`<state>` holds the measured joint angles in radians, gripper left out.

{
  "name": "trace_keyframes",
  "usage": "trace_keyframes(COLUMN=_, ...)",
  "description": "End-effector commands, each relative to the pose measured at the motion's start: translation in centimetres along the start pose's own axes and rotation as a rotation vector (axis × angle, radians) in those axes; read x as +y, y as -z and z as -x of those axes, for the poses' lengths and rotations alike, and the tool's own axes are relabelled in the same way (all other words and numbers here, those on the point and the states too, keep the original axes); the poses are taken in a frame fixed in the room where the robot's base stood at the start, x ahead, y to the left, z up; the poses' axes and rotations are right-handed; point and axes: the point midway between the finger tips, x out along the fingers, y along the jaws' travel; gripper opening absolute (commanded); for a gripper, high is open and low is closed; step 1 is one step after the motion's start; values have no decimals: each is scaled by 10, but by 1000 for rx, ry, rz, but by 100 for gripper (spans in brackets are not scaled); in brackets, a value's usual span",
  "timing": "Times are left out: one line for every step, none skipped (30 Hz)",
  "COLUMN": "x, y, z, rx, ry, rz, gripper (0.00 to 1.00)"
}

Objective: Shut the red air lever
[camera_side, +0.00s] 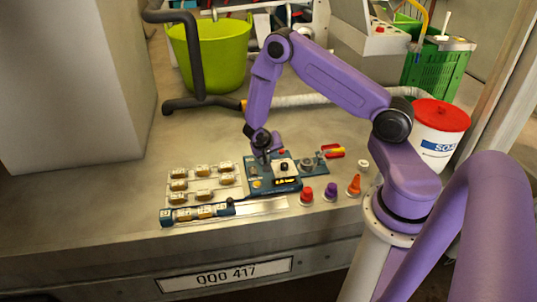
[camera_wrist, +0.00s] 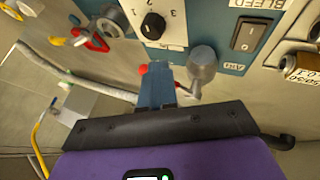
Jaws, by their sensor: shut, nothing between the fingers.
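The red air lever (camera_side: 331,150) is at the right end of the blue panel, beside a round metal fitting (camera_side: 308,163). Its handle points right, away from the panel, with yellow parts next to it. In the wrist view a red lever (camera_wrist: 92,41) shows at the upper left, beside the round fitting (camera_wrist: 111,22). My gripper (camera_side: 266,153) is above the left part of the panel, left of and apart from the lever. In the wrist view my gripper (camera_wrist: 157,72) is shut and empty, near a grey rounded knob (camera_wrist: 202,66).
The blue panel (camera_side: 257,170) carries a black dial (camera_wrist: 153,26) and a rocker switch (camera_wrist: 248,35). Red (camera_side: 306,195), purple (camera_side: 330,190) and orange (camera_side: 354,186) cones stand in front right. Labelled blocks (camera_side: 204,187) lie left. A white bucket (camera_side: 440,135) stands right.

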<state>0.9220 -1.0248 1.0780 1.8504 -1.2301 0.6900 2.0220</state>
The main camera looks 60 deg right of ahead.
Motion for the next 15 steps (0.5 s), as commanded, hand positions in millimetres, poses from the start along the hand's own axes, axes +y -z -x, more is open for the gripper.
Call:
trace_keyframes(x=5, y=-1, z=-4, rx=-6, ry=-5, rz=-2, gripper=0)
trace_keyframes(x=7, y=0, z=-5, rx=-6, ry=-5, rz=-2, gripper=0)
trace_keyframes(x=10, y=1, z=-7, rx=-6, ry=-5, rz=-2, gripper=0)
trace_keyframes(x=11, y=2, z=-8, rx=-6, ry=-5, rz=-2, gripper=0)
trace_keyframes(x=13, y=2, z=-10, rx=-6, ry=-5, rz=-2, gripper=0)
trace_keyframes(x=16, y=3, z=-11, rx=-6, ry=-6, rz=-3, gripper=0)
trace_keyframes(x=17, y=4, z=-13, rx=-6, ry=-6, rz=-3, gripper=0)
trace_keyframes(x=18, y=5, z=-14, rx=-6, ry=-5, rz=-2, gripper=0)
trace_keyframes(x=20, y=7, z=-16, rx=-5, ry=-5, rz=-2, gripper=0)
trace_keyframes(x=22, y=8, z=-17, rx=-5, ry=-5, rz=-3, gripper=0)
trace_keyframes(x=23, y=9, z=-18, rx=-6, ry=-6, rz=-3, gripper=0)
trace_keyframes(x=25, y=10, z=-20, rx=-5, ry=-6, rz=-3, gripper=0)
trace_keyframes(x=26, y=12, z=-21, rx=-5, ry=-5, rz=-3, gripper=0)
trace_keyframes(x=27, y=13, z=-22, rx=-5, ry=-5, rz=-3, gripper=0)
trace_keyframes(x=28, y=14, z=-24, rx=-4, ry=-4, rz=-2, gripper=0)
